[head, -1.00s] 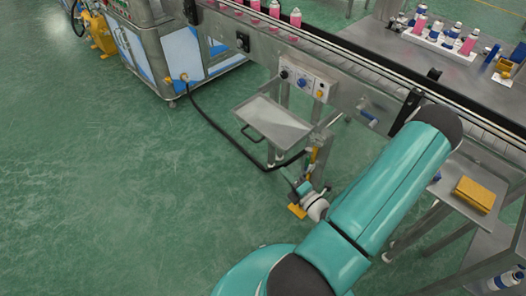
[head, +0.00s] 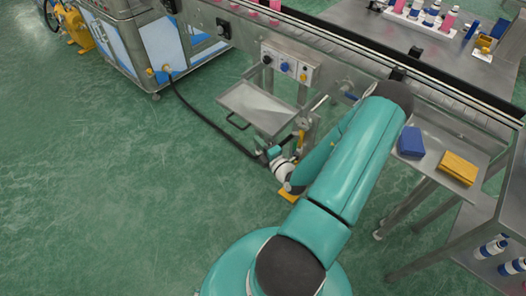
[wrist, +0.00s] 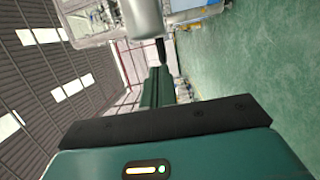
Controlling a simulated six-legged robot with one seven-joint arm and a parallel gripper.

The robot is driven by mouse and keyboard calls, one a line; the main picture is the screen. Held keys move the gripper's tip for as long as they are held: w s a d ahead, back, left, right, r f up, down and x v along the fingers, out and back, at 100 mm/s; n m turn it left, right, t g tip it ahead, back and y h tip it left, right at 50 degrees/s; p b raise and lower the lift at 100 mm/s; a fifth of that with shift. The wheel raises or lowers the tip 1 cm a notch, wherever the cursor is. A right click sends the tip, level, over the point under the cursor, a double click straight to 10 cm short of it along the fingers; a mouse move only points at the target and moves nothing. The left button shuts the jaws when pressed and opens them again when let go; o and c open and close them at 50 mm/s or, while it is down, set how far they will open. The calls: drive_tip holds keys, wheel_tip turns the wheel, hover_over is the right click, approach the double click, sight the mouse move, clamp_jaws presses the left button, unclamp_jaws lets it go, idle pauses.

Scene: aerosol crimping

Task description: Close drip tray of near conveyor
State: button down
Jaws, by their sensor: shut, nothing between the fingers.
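The drip tray (head: 262,105) is a shallow grey metal pan that sticks out from the side of the near conveyor (head: 335,85), below the control panel. Its black handle (head: 237,121) is on the side facing the open floor. My gripper (head: 274,153) is low, just in front of and to the right of the tray, pointing toward the conveyor legs. It is small here and looks apart from the handle. In the wrist view my gripper (wrist: 160,65) is shut and empty, with a blurred grey rounded part above it that I cannot identify.
A control panel (head: 287,66) is above the tray. A black hose (head: 205,118) runs along the floor to the machine (head: 150,40). A side shelf at right holds a blue block (head: 411,142) and a yellow block (head: 458,168). The green floor at left is clear.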

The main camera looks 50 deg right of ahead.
sight(291, 120)
drive_tip(key=shift+d, duration=1.25)
drive_tip(key=d, duration=1.4)
drive_tip(key=shift+w+d, duration=0.2)
drive_tip(key=shift+d, duration=0.05)
drive_tip(key=shift+a, duration=0.2)
